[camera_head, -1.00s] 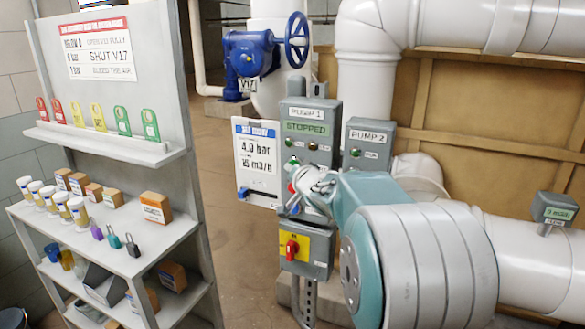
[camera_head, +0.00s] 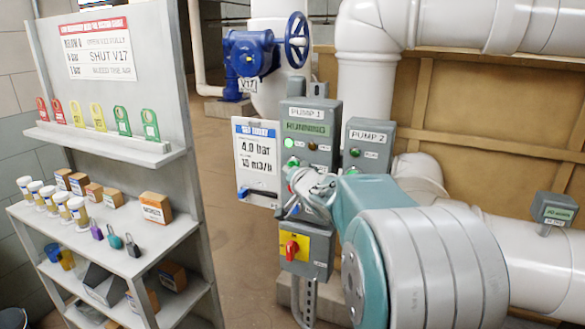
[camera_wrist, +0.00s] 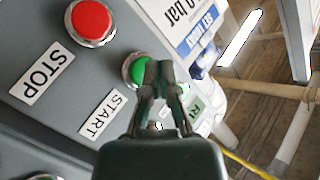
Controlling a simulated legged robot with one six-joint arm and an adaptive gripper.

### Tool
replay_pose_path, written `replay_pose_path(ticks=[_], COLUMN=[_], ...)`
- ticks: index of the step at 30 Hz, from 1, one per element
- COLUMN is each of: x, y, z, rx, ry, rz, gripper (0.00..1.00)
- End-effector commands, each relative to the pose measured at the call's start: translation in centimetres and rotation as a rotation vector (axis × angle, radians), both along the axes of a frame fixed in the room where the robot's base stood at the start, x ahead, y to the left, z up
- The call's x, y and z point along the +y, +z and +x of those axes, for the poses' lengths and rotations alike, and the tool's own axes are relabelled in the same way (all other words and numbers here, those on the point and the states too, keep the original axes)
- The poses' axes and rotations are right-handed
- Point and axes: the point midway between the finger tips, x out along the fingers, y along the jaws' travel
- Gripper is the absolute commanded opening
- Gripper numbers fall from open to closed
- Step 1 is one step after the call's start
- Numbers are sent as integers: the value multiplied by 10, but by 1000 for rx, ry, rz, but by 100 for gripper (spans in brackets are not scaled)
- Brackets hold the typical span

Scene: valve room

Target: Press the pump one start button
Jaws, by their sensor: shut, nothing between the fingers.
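The PUMP 1 box (camera_head: 308,115) stands in the middle of the head view; its display (camera_head: 306,128) reads RUNNING and a green lamp (camera_head: 289,143) glows beneath it. In the wrist view, the green start button (camera_wrist: 134,68) sits above the START label (camera_wrist: 101,115). My gripper (camera_wrist: 160,66) is shut and empty, its fingertips overlapping the right side of the button; I cannot tell if they touch it. The red stop button (camera_wrist: 91,20) is to the upper left, by the STOP label (camera_wrist: 42,74). In the head view, my gripper (camera_head: 294,178) hides most of the start-stop area.
The PUMP 2 box (camera_head: 368,145) is just right of PUMP 1. A board (camera_head: 257,160) reading 4.0 bar hangs on the left. A yellow plate with a red switch (camera_head: 292,246) sits below. A grey shelf (camera_head: 110,235) with several goods stands left; white pipes (camera_head: 520,250) run right.

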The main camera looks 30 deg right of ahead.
Motion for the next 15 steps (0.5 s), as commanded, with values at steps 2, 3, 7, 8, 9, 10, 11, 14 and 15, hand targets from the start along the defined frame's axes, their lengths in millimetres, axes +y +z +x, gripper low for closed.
replay_pose_path(ticks=[2,3,7,8,9,10,11,14,15], x=[2,2,2,2,2,3,4,11,14], y=[0,0,0,0,0,0,0,0,1], z=[-1,-1,-1,-1,-1,-2,-3,-8,-10], rx=[0,0,0,0,0,0,0,0,0], ry=[0,0,0,0,0,2,2,2,2], rz=[0,0,-1,-1,-1,-1,-1,0,-1], gripper=[0,0,0,0,0,0,0,0,0])
